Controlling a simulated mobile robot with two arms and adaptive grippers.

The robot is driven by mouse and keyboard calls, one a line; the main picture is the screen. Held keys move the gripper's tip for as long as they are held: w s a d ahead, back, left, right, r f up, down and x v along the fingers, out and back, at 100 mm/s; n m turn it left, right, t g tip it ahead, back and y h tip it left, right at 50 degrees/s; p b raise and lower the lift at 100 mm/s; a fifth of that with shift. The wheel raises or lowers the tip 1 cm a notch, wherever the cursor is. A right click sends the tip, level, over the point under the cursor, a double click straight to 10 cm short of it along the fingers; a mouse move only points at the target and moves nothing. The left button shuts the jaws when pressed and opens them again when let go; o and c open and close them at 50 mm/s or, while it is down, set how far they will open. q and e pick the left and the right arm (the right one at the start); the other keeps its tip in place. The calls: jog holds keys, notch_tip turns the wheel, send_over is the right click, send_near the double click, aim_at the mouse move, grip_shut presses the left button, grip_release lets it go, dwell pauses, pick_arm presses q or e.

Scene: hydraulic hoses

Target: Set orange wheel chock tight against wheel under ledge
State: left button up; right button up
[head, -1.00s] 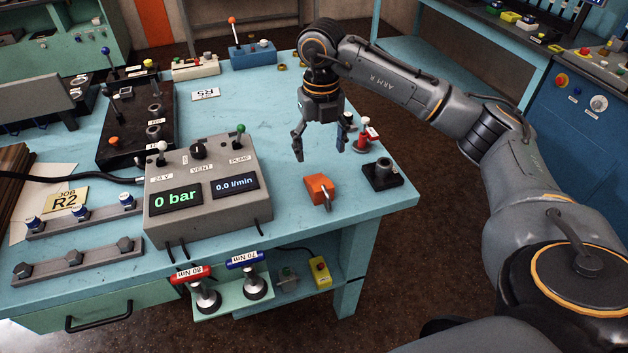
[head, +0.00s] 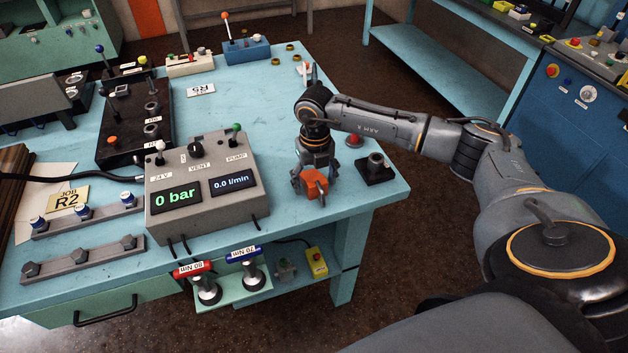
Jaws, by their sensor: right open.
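The orange wheel chock (head: 314,183) sits on the blue bench top near its front right, right of the grey pressure box. My right gripper (head: 311,188) is down at the chock, with its fingers open around or beside it; the far finger is partly hidden, and I cannot tell whether they touch it. No wheel or ledge can be made out in the head view. My left gripper is not in view.
The pressure box (head: 200,185) stands just left of my right gripper. A black block with a post (head: 376,169) and a red-topped item (head: 354,139) stand to the right. Bare bench top lies behind the box.

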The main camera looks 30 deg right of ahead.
jog(key=c, duration=1.3)
grip_shut()
jog(key=shift+r, duration=0.15)
